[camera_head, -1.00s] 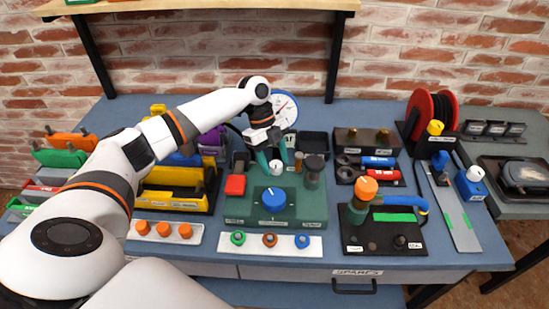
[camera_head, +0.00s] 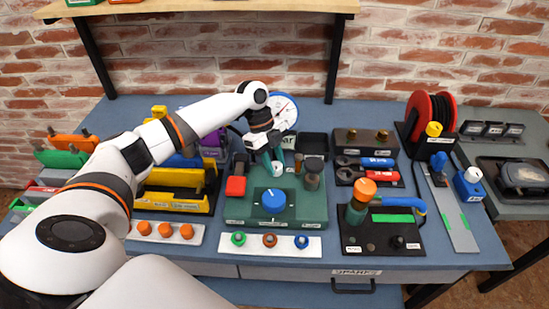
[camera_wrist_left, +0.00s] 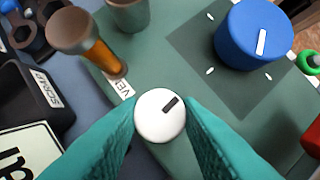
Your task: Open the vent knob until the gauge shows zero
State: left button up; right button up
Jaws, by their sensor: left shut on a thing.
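The white vent knob (camera_wrist_left: 160,116) with a dark pointer mark sits on the green test panel (camera_head: 310,207). It also shows in the head view (camera_head: 277,167). My left gripper (camera_head: 275,165) is shut on it, one teal finger on each side in the left wrist view (camera_wrist_left: 160,122). A label beside the knob is partly readable as "VE". The round white gauge (camera_head: 285,109) with a blue rim stands behind the panel, partly covered by my wrist. Its pointer is too small to read. My right gripper is not in view.
A large blue knob (camera_head: 273,200) stands on the panel in front of the vent knob. A wooden-topped handle (camera_wrist_left: 82,38) and a grey cylinder stand close by. A red block (camera_head: 236,186) is at the panel's left.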

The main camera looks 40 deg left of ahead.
pick_arm(q)
jog(key=n+t+p, duration=0.1)
jog(key=n+p, duration=0.3)
jog(key=p, duration=0.1)
jog(key=n+t+y+p, duration=0.1)
jog(key=n+t+p, duration=0.1)
jog(key=n+p, duration=0.2)
jog(key=n+t+y+p, duration=0.1)
jog(key=n+p, duration=0.4)
jog(key=p, duration=0.1)
jog(key=shift+s+d+r+p, duration=0.2)
jog(key=shift+s+r+p, duration=0.1)
jog(key=shift+s+p, duration=0.05)
jog(key=shift+f+n+t+y+p, duration=0.15)
jog(key=shift+n+t+y+p, duration=0.15)
jog(key=shift+n+p, duration=0.6)
jog(key=shift+f+n+t+y+p, duration=0.15)
jog(key=shift+n+y+p, duration=0.25)
jog(key=shift+n+p, duration=0.45)
jog(key=o, duration=1)
jog(key=b+v, duration=0.1)
jog(key=v, duration=1.1)
